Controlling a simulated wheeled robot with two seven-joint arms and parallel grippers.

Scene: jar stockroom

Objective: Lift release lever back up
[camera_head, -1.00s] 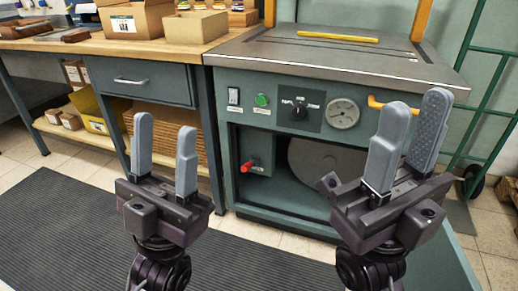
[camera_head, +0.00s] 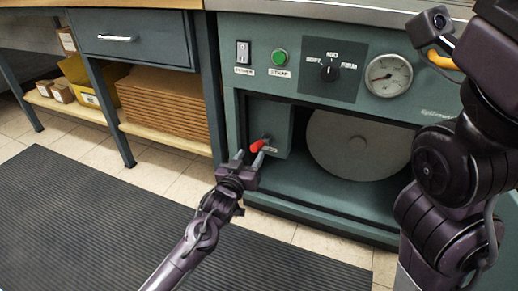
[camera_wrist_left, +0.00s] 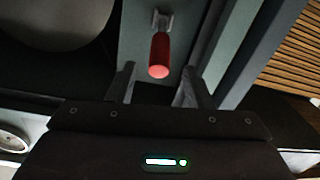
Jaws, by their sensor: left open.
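The release lever (camera_head: 258,146) has a red grip and sits on a grey-green box inside the machine's open lower bay. It also shows in the left wrist view (camera_wrist_left: 159,56), its red grip pointing toward my left gripper from a metal bracket. My left gripper (camera_head: 249,158) is open, with its fingertips close to the red grip. In the wrist view its two fingers stand apart, one to each side of the grip's end; I cannot tell whether they touch it. My right arm fills the right side of the head view, and its fingers are out of frame.
The green machine has a power switch (camera_head: 243,52), a green button (camera_head: 280,56), a selector knob (camera_head: 329,69) and a gauge (camera_head: 389,75). A large grey disc (camera_head: 359,145) fills the bay right of the lever. A workbench with stacked cardboard (camera_head: 163,108) stands left. A black mat (camera_head: 75,222) covers the floor.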

